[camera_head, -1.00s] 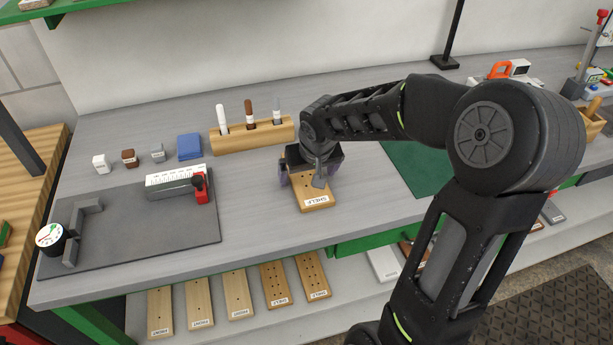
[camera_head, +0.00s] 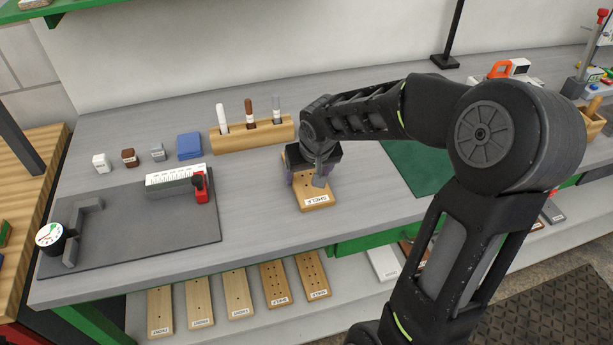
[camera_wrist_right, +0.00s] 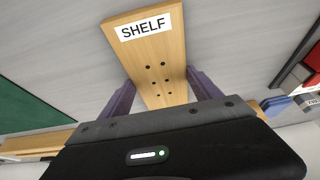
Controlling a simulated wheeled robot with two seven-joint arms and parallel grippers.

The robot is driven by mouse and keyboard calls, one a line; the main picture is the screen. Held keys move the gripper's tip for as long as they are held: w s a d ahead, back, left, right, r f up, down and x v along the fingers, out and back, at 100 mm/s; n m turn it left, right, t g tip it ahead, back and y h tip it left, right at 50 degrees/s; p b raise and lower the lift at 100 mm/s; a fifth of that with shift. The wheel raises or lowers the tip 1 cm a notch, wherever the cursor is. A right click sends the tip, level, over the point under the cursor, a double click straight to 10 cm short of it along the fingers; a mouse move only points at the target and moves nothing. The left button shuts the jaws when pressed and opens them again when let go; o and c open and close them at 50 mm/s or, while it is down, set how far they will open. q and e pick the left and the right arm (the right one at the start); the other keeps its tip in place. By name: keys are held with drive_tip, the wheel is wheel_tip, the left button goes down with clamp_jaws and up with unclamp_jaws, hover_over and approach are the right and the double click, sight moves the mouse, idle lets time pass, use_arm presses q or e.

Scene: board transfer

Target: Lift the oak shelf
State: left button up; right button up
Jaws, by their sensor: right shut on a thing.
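The oak shelf (camera_head: 317,192) is a small wooden board with several dark holes and a white SHELF label. It is at the middle of the grey workbench in the head view, near the front edge. In the right wrist view the shelf (camera_wrist_right: 160,60) runs between the two purple fingers of my right gripper (camera_wrist_right: 162,92), which is shut on its long sides. In the head view my right gripper (camera_head: 312,178) covers the shelf's far part. I cannot tell whether the shelf touches the bench. My left gripper is not in view.
A dark grey mat (camera_head: 140,235) with a dial gauge (camera_head: 49,235) and a red-ended fixture (camera_head: 201,188) lies to the left. A wooden marker holder (camera_head: 238,137) stands behind. A green mat (camera_head: 415,168) is to the right. Several labelled boards lie on the lower shelf (camera_head: 250,325).

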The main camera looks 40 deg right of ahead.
sight(308, 178)
drive_tip(key=c, duration=0.5)
drive_tip(key=shift+r, duration=0.1)
drive_tip(key=shift+c, duration=0.2)
wheel_tip(308, 178, up, 10)
drive_tip(key=shift+b, duration=0.3)
idle(0.4)
